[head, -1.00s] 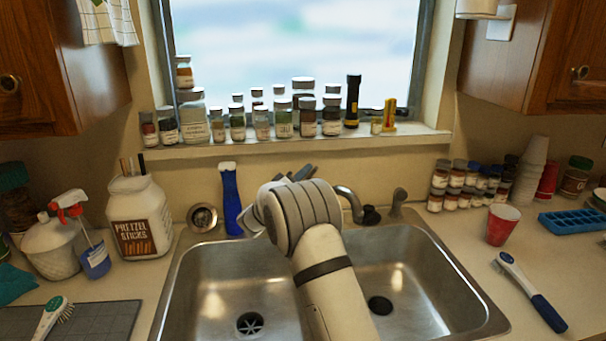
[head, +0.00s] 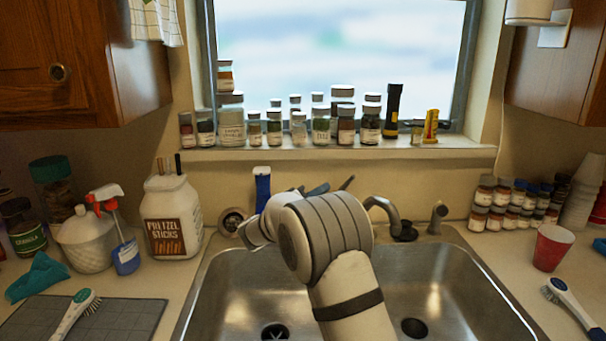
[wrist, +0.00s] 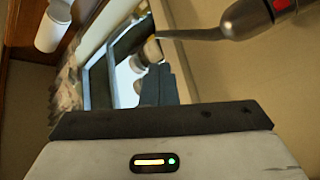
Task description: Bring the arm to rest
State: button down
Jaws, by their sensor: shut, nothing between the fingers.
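My arm (head: 335,245) rises over the sink in the head view, its rounded wrist in front of the wall below the window. My gripper (wrist: 158,86) shows in the wrist view as dark fingers close together, with nothing held between them. In the head view the arm's wrist mostly hides the fingers. The steel double sink (head: 460,290) lies beneath the arm, and both basins look empty.
The faucet (head: 383,210) stands just right of my wrist, and a blue-handled brush (head: 262,185) is close on the left. Jars and a flashlight (head: 392,110) line the windowsill. A pretzel jar (head: 172,225) and a red cup (head: 552,248) flank the sink.

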jog(key=s+d+f+g+y, duration=0.1)
jog(key=s+d+g+y, duration=0.25)
jog(key=s+d, duration=0.45)
jog(key=s+d+f+g+y, duration=0.2)
jog(key=s+d+g, duration=0.35)
jog(key=s, duration=0.55)
jog(key=s+a+f+y, duration=0.2)
jog(key=s+y, duration=0.1)
jog(key=s, duration=0.4)
jog(key=s+a+f+y, duration=0.2)
jog(key=s+y, duration=0.2)
jog(key=s, duration=0.4)
jog(key=s+a+f+y, duration=0.2)
jog(key=s+f+y, duration=0.1)
jog(key=s, duration=0.5)
jog(key=shift+s+a+y, duration=0.15)
jog(key=shift+s+y, duration=0.05)
jog(key=shift+y, duration=0.55)
